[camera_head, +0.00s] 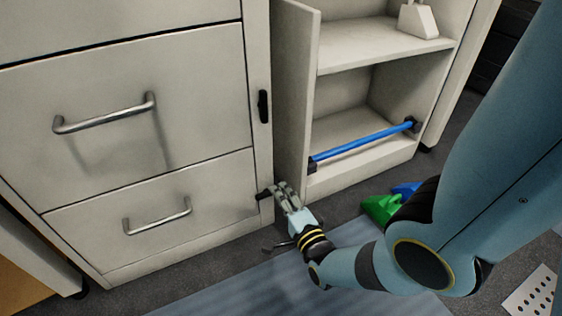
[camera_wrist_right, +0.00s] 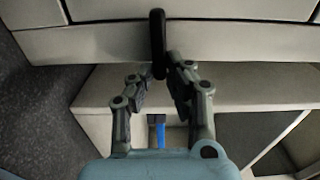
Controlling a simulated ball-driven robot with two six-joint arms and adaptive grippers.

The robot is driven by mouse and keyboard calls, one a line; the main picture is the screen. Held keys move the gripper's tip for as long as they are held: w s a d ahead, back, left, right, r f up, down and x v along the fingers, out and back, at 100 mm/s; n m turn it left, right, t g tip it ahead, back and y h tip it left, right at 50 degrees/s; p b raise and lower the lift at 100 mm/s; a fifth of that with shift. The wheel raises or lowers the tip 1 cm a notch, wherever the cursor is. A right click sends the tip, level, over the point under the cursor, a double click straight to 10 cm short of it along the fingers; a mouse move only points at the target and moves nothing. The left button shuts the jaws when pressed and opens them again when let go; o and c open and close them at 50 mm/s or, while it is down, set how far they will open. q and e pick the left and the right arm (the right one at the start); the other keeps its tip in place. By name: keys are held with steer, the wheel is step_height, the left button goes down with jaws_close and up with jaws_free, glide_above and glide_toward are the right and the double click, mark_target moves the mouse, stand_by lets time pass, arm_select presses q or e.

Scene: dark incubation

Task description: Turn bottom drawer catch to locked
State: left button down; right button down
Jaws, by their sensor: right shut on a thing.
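The bottom drawer (camera_head: 145,210) is closed, with a metal bar handle (camera_head: 158,216). Its small black catch (camera_head: 263,195) sits on the cabinet's right post and lies roughly level, across towards the drawer's edge. My right gripper (camera_head: 280,190) is at this catch, its fingers shut on the catch's near end. In the right wrist view the black catch (camera_wrist_right: 157,38) runs away from between the fingertips (camera_wrist_right: 159,72) towards the drawer front. The fingers partly hide its end. My left gripper is not in view.
An upper drawer (camera_head: 140,100) has an upright black catch (camera_head: 263,106). To the right stands an open shelf unit (camera_head: 385,45) with a blue bar (camera_head: 365,140) across its lower opening. A green object (camera_head: 380,208) and a blue one (camera_head: 405,189) lie on the floor near my right arm.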

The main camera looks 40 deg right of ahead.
steer(key=shift+f+m, duration=0.1)
steer(key=shift+m, duration=0.2)
steer(key=c, duration=1.3)
jaws_free()
steer(key=shift+r, duration=5)
